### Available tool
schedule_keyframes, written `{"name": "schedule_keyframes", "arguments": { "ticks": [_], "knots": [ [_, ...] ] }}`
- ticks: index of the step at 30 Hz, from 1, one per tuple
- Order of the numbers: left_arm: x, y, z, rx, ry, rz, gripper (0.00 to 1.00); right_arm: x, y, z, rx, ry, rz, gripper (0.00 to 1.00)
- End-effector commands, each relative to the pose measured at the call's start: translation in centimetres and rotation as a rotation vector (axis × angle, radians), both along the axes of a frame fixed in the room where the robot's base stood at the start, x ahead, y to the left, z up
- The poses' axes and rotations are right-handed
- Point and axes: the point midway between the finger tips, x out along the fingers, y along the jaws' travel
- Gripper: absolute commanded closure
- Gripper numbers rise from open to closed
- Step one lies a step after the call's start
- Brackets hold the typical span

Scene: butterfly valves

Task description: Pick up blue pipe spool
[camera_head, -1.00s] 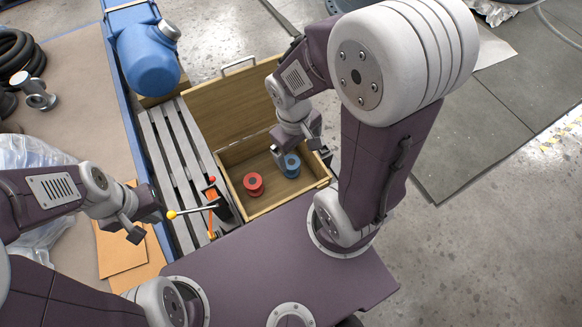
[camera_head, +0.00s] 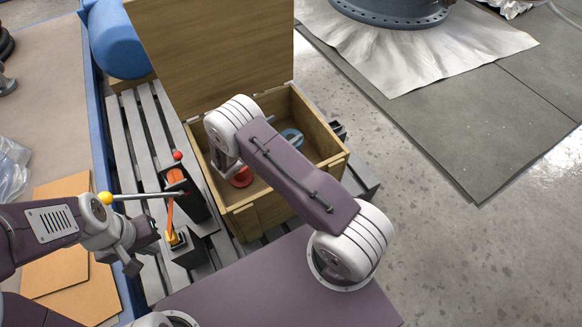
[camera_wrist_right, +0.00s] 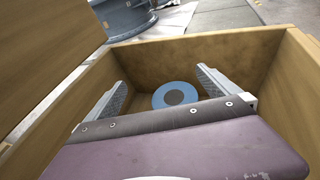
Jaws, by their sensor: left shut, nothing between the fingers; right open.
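The blue pipe spool (camera_head: 292,135) stands inside the wooden box (camera_head: 332,165), partly hidden by my right arm in the head view. In the right wrist view its blue ring-shaped end with a dark centre (camera_wrist_right: 159,98) shows on the box floor, beyond and between the fingers. My right gripper (camera_wrist_right: 161,80) is open and empty, with its two fingers apart inside the box. My left gripper (camera_head: 145,248) is shut and empty, left of the box near the levers.
A red spool (camera_head: 240,179) lies in the box, partly covered by my right arm. The raised lid (camera_head: 215,50) stands behind the box. A yellow-knobbed lever (camera_head: 106,198) and an orange-handled valve (camera_head: 172,195) stand left of it. Open floor lies right.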

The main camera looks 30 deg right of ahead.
Motion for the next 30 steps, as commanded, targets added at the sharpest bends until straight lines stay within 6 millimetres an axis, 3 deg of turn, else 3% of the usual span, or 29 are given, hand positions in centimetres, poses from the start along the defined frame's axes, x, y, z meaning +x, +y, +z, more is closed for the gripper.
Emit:
{"name": "schedule_keyframes", "arguments": {
  "ticks": [1, 3, 11, 20, 25, 30],
  "knots": [
    [0.0, 0.0, -2.9, 0.0, -0.001, 0.0, 1.0, -0.5, 0.3, -3.9, -0.009, 0.025, 0.011, 0.0],
    [0.0, 0.0, -3.7, 0.0, -0.001, 0.0, 1.0, -0.9, 0.6, -5.4, -0.016, 0.043, 0.02, 0.0],
    [0.0, 0.0, -3.8, 0.0, -0.001, 0.0, 1.0, -0.9, 0.8, -5.6, -0.015, 0.046, 0.027, 0.0],
    [0.0, 0.0, -5.4, 0.0, -0.001, 0.0, 1.0, -0.1, -1.5, -6.5, -0.013, 0.045, 0.026, 0.0],
    [0.0, 0.0, -8.5, 0.0, -0.001, 0.0, 1.0, 0.4, -4.4, -8.2, -0.014, 0.044, 0.021, 0.0],
    [0.0, 0.0, -9.0, 0.0, -0.001, 0.0, 1.0, 1.2, -5.9, -8.0, -0.013, 0.044, 0.025, 0.0]
  ]
}}
